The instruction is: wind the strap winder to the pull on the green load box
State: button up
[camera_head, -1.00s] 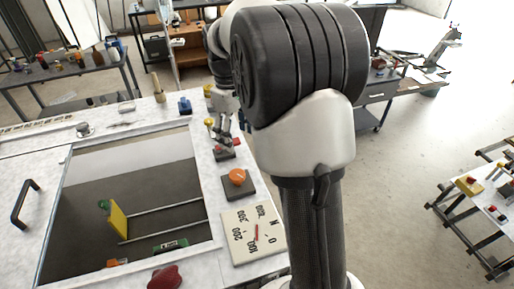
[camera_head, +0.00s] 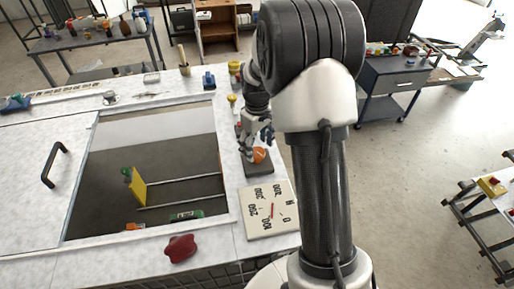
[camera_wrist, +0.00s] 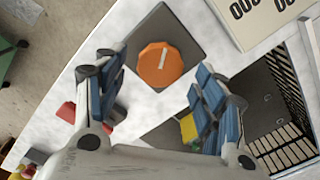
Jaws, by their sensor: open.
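An orange round knob (camera_head: 260,155) with a pale mark, probably the strap winder, sits on a dark square plate (camera_head: 258,169) at the bench's right side. My gripper (camera_head: 256,142) is just above it, pointing down. In the wrist view the open fingers (camera_wrist: 158,74) are on either side of the knob (camera_wrist: 160,65), with gaps; contact is not visible. A small green box with a pale label (camera_head: 187,215), possibly the load box, lies in the recess near its front edge; its label is unreadable.
A gauge board (camera_head: 257,222) with a red needle and newton numbers lies in front of the knob. A yellow plate (camera_head: 138,187) stands by two rods in the recess. A dark red object (camera_head: 181,248) lies on the bench front. A black handle (camera_head: 54,165) is left.

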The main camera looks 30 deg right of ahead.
jog(key=shift+f, duration=0.9)
jog(key=shift+c, duration=0.3)
jog(key=c, duration=1)
jog(key=shift+m, duration=0.3)
jog(key=m+b, duration=0.1)
jog(key=m, duration=0.3)
jog(key=shift+m, duration=0.3)
jog(key=shift+m+b, duration=0.65)
jog(key=shift+m, duration=1.65)
